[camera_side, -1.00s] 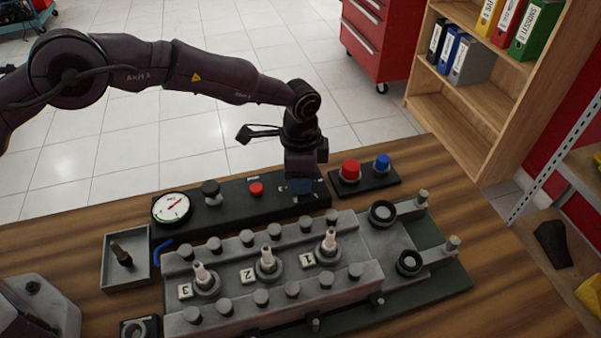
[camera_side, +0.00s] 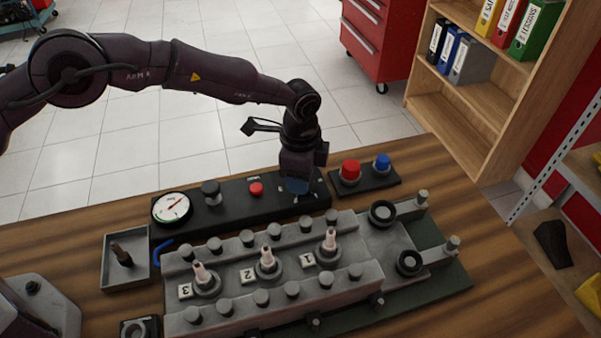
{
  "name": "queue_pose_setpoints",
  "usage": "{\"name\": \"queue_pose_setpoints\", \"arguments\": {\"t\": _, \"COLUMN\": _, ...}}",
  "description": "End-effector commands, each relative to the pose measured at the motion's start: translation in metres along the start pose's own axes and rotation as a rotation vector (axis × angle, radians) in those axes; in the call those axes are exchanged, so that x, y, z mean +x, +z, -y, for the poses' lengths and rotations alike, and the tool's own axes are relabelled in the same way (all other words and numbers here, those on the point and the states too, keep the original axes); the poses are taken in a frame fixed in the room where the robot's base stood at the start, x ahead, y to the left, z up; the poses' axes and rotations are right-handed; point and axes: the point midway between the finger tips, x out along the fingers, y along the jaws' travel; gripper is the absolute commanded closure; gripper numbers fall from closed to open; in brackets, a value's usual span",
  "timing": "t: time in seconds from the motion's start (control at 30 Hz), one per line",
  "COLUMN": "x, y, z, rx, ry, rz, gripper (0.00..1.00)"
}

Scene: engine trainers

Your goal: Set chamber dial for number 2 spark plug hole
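The chamber dial (camera_side: 297,186) is at the right end of the black control panel.
The panel also holds a round gauge (camera_side: 172,208), a black knob (camera_side: 211,191) and a red button (camera_side: 256,188). Red (camera_side: 350,170) and blue (camera_side: 382,163) buttons sit on a separate box just right of my gripper. A grey tray (camera_side: 112,270) holding a dark part is at the left.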

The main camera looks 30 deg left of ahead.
Motion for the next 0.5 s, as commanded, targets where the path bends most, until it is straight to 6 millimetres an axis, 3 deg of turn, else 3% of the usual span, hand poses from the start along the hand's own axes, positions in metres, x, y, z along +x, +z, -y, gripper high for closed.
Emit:
{"name": "queue_pose_setpoints", "arguments": {"t": 0.03, "x": -0.001, "y": -0.001, "z": 0.000, "rx": 0.000, "ry": -0.002, "rz": -0.002, "gripper": 0.52}}
{"name": "queue_pose_setpoints", "arguments": {"t": 0.1, "x": -0.001, "y": -0.001, "z": 0.000, "rx": 0.000, "ry": -0.001, "rz": -0.002, "gripper": 0.38}}
{"name": "queue_pose_setpoints", "arguments": {"t": 0.37, "x": -0.001, "y": 0.000, "z": 0.000, "rx": -0.001, "ry": -0.001, "rz": -0.001, "gripper": 0.38}}
{"name": "queue_pose_setpoints", "arguments": {"t": 0.5, "x": -0.011, "y": -0.001, "z": 0.001, "rx": -0.001, "ry": -0.002, "rz": -0.002, "gripper": 0.38}}
